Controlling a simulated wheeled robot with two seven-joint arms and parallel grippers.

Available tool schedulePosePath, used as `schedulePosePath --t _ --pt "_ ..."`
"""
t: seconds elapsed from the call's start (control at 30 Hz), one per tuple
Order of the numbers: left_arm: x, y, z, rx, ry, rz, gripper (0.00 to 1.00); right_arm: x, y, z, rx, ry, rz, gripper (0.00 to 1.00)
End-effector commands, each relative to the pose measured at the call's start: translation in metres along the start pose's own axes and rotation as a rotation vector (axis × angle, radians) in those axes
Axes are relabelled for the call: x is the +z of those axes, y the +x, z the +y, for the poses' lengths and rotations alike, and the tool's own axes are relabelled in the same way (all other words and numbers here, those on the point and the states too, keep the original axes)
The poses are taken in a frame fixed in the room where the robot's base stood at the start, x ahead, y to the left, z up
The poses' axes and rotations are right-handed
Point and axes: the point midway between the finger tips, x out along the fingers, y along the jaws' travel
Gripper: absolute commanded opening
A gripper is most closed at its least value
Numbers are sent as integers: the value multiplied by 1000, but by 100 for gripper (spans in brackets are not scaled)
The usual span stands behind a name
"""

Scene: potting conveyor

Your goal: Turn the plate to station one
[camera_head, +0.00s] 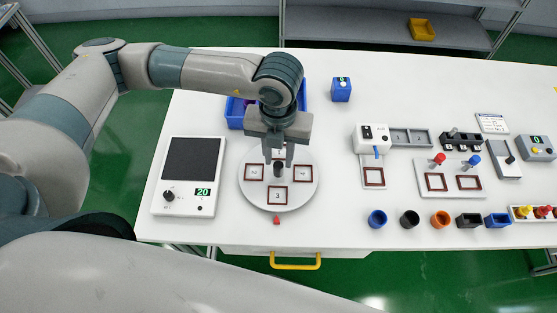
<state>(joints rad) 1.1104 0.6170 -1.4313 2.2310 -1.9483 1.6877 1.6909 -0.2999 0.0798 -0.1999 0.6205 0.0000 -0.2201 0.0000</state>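The plate is a round white turntable (250,190) on the table, with red-framed square marks on it. The front mark (278,197) reads 3 and faces a small red pointer (277,221) at the table's front. A dark upright knob (279,170) stands at the plate's middle. My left gripper (279,160) is over the plate, pointing down, its two fingers apart near the top of the knob. I cannot tell whether the fingers touch the knob. The far part of the plate is partly hidden by the gripper. My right gripper is not in view.
A white panel (194,153) with a knob and a display reading 20 lies left of the plate. A blue bin (234,116) stands behind my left gripper. Right are a white device (371,137), levers, and a row of small cups (377,219). A yellow drawer handle (295,266) juts out in front.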

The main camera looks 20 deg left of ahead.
Motion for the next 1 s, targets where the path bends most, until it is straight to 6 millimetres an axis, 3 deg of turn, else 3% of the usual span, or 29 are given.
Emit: schedulePosePath --t 0.3,0.7,0.83,1.0 --pt "0 37 0 1 -1 1 28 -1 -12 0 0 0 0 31" --pt "0 44 0 0 0 -1 28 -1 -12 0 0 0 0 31" --pt "0 43 0 0 0 -1 0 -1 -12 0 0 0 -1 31" --pt "0 43 0 0 0 -1 0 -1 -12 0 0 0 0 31"
